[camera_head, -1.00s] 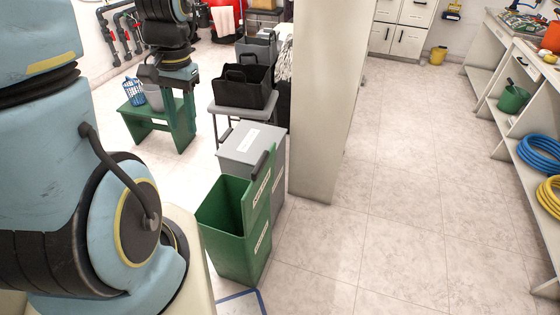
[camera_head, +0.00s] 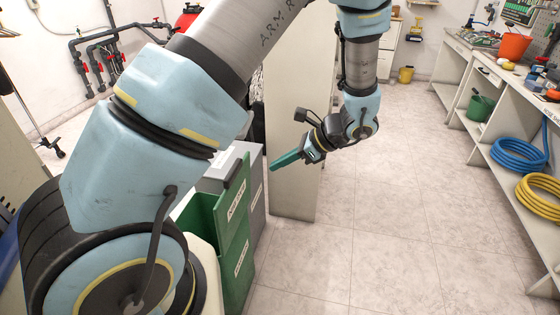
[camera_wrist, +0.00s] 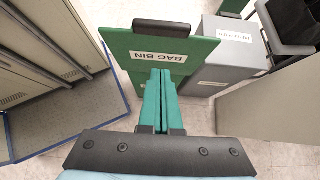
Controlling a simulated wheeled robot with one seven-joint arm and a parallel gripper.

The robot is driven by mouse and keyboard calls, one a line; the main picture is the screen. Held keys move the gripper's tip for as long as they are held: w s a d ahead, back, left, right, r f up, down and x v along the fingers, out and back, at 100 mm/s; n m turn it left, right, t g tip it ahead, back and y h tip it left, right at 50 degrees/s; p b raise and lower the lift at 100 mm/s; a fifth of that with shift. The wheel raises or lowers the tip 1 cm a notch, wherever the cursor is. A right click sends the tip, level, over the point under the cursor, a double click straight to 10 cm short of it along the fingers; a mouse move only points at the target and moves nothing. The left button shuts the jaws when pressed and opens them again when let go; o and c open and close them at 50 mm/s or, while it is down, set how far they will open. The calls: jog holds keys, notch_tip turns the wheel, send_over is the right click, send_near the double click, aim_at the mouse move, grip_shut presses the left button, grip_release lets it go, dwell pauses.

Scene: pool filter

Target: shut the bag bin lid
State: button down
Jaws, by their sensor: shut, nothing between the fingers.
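The green bag bin (camera_head: 237,272) stands at lower centre in the head view, its inside partly hidden by my arm. Its green lid (camera_head: 236,202) stands upright and open at the bin's right side, with a white label and a black handle (camera_head: 235,168) at its top edge. In the wrist view the lid (camera_wrist: 135,45) shows its "BAG BIN" label, with the handle (camera_wrist: 161,25) above. My gripper (camera_head: 272,168) has green fingers, shut and empty, to the right of the lid. In the wrist view the fingertips (camera_wrist: 160,72) overlap the lid's near edge; I cannot tell whether they touch.
A grey lidded bin (camera_head: 257,197) stands right behind the green one; it also shows in the wrist view (camera_wrist: 226,62). A pale pillar (camera_head: 292,190) rises beside it. The floor (camera_head: 390,240) to the right is clear up to the shelves with hoses (camera_head: 520,154).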

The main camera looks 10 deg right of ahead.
aim_at(237, 175)
jog(key=shift+w+a+f+p, duration=0.4)
jog(key=shift+w+a+f, duration=0.3)
jog(key=shift+a, duration=0.65)
jog(key=shift+w+a+f+p, duration=0.45)
jog(key=shift+w+a+f, duration=0.3)
jog(key=shift+a, duration=0.6)
jog(key=shift+w+a+f+p, duration=0.4)
jog(key=shift+w+a+f, duration=0.3)
jog(key=shift+a, duration=0.65)
jog(key=shift+a+r, duration=0.1)
